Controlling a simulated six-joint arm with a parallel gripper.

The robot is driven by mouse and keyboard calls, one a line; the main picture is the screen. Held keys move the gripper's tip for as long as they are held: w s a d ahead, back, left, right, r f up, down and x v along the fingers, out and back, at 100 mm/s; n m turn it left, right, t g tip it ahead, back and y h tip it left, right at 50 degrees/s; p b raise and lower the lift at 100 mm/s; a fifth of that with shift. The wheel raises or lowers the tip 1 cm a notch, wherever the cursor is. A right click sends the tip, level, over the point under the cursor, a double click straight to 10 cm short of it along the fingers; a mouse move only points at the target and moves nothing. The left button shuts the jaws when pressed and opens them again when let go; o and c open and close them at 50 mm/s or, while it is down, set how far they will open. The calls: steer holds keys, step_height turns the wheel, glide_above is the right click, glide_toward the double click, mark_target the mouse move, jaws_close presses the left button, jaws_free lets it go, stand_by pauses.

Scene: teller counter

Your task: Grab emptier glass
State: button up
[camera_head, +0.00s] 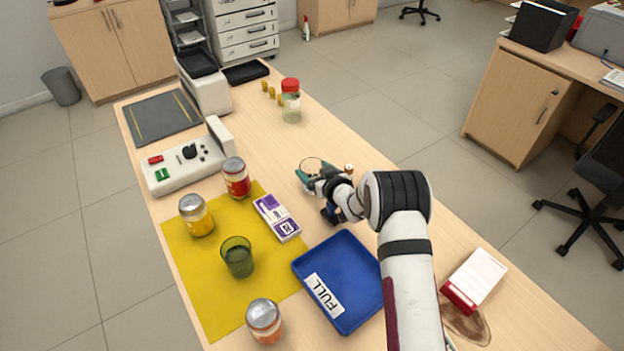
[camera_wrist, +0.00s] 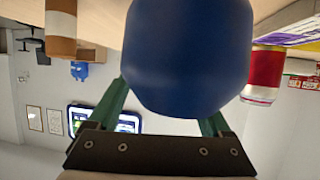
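A green see-through glass (camera_head: 238,257) stands upright on the yellow mat, with darker liquid in its lower part. My gripper (camera_head: 312,175) is beyond the blue tray, low over the bare counter. A thin round rim (camera_head: 312,160), like that of a clear glass, shows at its fingertips; its body and any contents are hard to make out. In the wrist view a large blue rounded object (camera_wrist: 188,55) fills the middle, overlapping my green fingers, which are spread to either side. The fingertips are hidden, so contact does not show.
The blue tray (camera_head: 346,307) has a FULL label.

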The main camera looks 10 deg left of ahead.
steer(key=c, duration=0.8)
steer(key=shift+o, duration=0.2)
steer(key=shift+r, duration=0.15)
steer(key=shift+r, duration=0.95)
step_height(320, 180, up, 2)
steer(key=s+d+r, duration=0.2)
steer(key=d+r, duration=0.5)
steer(key=d, duration=0.4)
steer(key=shift+d, duration=0.2)
steer(key=shift+s, duration=0.1)
stand_by(0.5)
